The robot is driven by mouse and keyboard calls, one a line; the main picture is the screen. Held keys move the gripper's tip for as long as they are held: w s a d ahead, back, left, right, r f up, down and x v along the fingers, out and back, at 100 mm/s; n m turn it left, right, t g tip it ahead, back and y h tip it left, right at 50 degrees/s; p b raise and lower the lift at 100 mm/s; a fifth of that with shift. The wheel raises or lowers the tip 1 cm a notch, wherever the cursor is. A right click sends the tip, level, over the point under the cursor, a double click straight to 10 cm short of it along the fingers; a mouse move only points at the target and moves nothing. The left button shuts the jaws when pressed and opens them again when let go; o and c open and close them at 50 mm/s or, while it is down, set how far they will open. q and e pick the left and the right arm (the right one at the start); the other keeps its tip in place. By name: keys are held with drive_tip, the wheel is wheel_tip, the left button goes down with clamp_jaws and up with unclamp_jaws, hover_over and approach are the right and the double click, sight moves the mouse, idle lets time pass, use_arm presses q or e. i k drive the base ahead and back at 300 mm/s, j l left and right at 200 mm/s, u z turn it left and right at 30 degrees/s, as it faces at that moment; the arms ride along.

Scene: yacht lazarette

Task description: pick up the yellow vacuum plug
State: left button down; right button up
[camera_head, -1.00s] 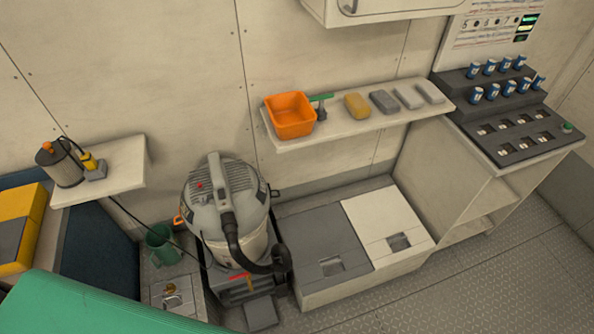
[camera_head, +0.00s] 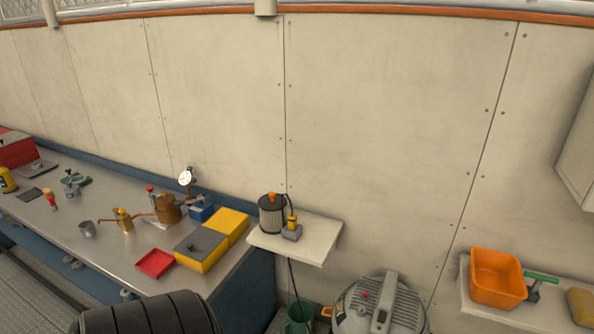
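The yellow vacuum plug (camera_head: 292,222) stands upright in a small grey block (camera_head: 291,233) on a small white wall shelf (camera_head: 310,244). A black cord loops from the plug's top, and a dark cord hangs below the shelf toward the grey vacuum (camera_head: 378,308). A grey canister (camera_head: 271,216) with an orange knob stands just left of the plug. Neither gripper shows in the view. A dark ribbed rounded shape at the bottom left edge is cut off by the frame.
A long workbench (camera_head: 120,262) on the left holds a yellow box (camera_head: 201,249), a red tray (camera_head: 155,263) and several small tools. An orange bin (camera_head: 496,277) sits on a right-hand shelf. A green bucket (camera_head: 299,317) is below the plug's shelf. The wall above is bare.

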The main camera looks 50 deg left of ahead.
sight(292, 220)
drive_tip(key=u, duration=1.75)
drive_tip(key=i+j, duration=0.1)
drive_tip(key=j, duration=0.3)
drive_tip(key=i+j, duration=0.15)
drive_tip(key=j, duration=0.25)
drive_tip(key=i+j, duration=0.1)
drive_tip(key=j, duration=0.3)
drive_tip(key=j+z, duration=0.25)
drive_tip(key=z, duration=0.15)
drive_tip(key=i+j+z, duration=0.1)
drive_tip(key=j+z, duration=0.45)
drive_tip(key=z, duration=0.25)
